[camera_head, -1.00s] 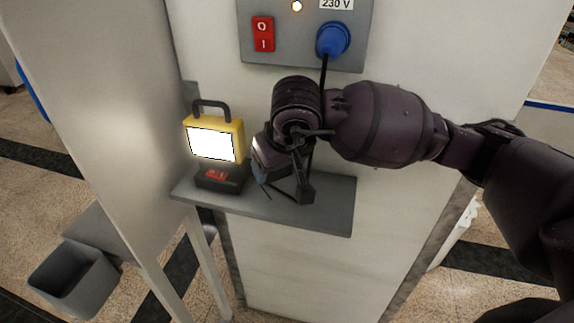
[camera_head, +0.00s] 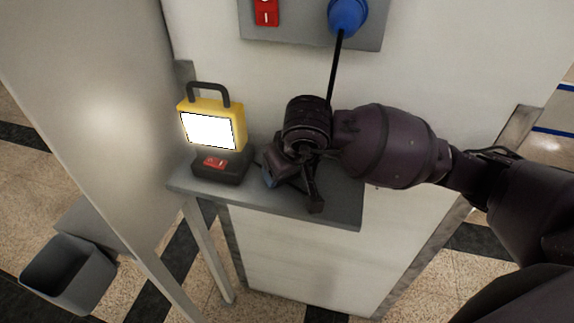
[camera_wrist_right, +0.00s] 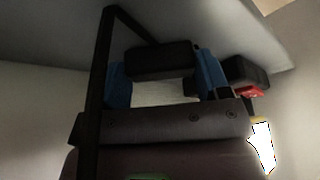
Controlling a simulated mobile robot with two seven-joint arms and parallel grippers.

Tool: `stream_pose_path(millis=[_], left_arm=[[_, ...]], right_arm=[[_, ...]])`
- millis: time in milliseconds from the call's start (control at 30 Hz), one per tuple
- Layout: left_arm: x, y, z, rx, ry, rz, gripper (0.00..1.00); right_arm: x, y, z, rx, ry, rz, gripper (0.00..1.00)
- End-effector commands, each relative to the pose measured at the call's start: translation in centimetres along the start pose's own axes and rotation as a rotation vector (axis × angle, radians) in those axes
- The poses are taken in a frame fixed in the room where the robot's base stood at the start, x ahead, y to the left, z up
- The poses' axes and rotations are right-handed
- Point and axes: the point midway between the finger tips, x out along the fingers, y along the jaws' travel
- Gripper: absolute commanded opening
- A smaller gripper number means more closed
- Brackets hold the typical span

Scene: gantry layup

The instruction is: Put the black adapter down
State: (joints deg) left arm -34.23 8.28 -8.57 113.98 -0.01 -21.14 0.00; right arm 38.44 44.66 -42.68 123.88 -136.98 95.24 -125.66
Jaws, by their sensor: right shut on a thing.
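My right gripper (camera_head: 288,183) is low over the grey shelf (camera_head: 338,211), to the right of the yellow work lamp. In the right wrist view, its blue-padded fingers (camera_wrist_right: 166,84) are shut on the black adapter (camera_wrist_right: 158,60), a dark block lying across between them. The adapter is close to the shelf surface (camera_wrist_right: 215,28); I cannot tell whether they touch. A black cable (camera_wrist_right: 98,95) passes close by the gripper in that view. In the head view the adapter is hard to tell from the dark gripper. My left gripper is out of view.
The lit yellow lamp (camera_head: 236,108) stands at the shelf's left on a dark base with a red part (camera_head: 214,162). Above, a blue plug (camera_head: 347,15) sits in the grey panel (camera_head: 300,30), its black cable (camera_head: 335,70) hanging behind my wrist. A grey bin (camera_head: 68,275) is lower left.

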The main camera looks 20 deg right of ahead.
Motion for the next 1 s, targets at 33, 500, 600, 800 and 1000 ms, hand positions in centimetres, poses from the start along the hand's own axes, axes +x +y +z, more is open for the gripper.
stream_pose_path(millis=[33,500,600,800,1000], left_arm=[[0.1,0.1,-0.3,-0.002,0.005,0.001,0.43],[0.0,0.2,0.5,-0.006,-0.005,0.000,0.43],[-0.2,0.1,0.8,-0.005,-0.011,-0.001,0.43],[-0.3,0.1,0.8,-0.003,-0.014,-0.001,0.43],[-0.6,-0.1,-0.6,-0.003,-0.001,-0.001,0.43]], right_arm=[[0.0,0.0,0.0,0.000,0.001,0.000,0.39],[0.2,0.0,0.1,0.000,0.000,0.000,0.92],[0.2,0.0,0.1,0.000,0.000,0.000,0.95],[0.1,0.0,0.1,0.000,0.000,0.000,0.95],[-1.7,0.0,-0.2,-0.003,0.003,0.001,0.95]])
